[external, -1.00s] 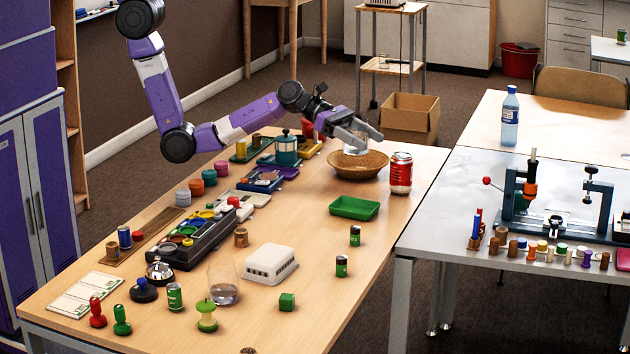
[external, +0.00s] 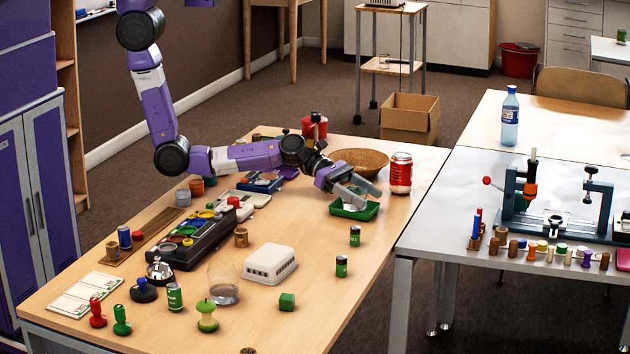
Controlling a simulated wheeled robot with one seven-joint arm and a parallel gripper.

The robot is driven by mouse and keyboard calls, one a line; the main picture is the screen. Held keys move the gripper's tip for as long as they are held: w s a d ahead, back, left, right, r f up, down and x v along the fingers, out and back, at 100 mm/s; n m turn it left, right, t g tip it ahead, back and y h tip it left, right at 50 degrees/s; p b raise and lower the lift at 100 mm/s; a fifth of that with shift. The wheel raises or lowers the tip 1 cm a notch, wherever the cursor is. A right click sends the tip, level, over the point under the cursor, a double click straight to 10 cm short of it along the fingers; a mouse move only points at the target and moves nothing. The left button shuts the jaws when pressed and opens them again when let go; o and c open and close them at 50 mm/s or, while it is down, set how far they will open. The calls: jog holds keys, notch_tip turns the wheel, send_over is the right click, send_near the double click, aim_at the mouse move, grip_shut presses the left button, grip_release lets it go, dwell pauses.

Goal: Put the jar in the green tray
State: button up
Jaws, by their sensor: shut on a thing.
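The green tray (external: 365,214) lies on the wooden table, in front of the woven basket. My gripper (external: 362,195) is over the tray, with its fingers pointing to the right and slightly down. It is shut on a clear glass jar (external: 354,203), which sits low between the fingers, within the tray's outline. The fingers hide part of the jar and of the tray. I cannot tell whether the jar's base touches the tray floor.
The woven basket (external: 362,160) is just behind the gripper, and a red can (external: 401,173) stands to the right. Two small green cans (external: 355,236) stand in front of the tray. A white vented box (external: 271,264) is front left. The table's right edge is near.

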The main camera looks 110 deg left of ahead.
jog(key=shift+f, duration=0.25)
jog(key=shift+f, duration=0.1)
jog(key=o, duration=1.7)
jog(key=shift+f, duration=0.1)
jog(key=shift+r, duration=0.2)
jog(key=p+v, duration=0.1)
jog(key=v, duration=1.1)
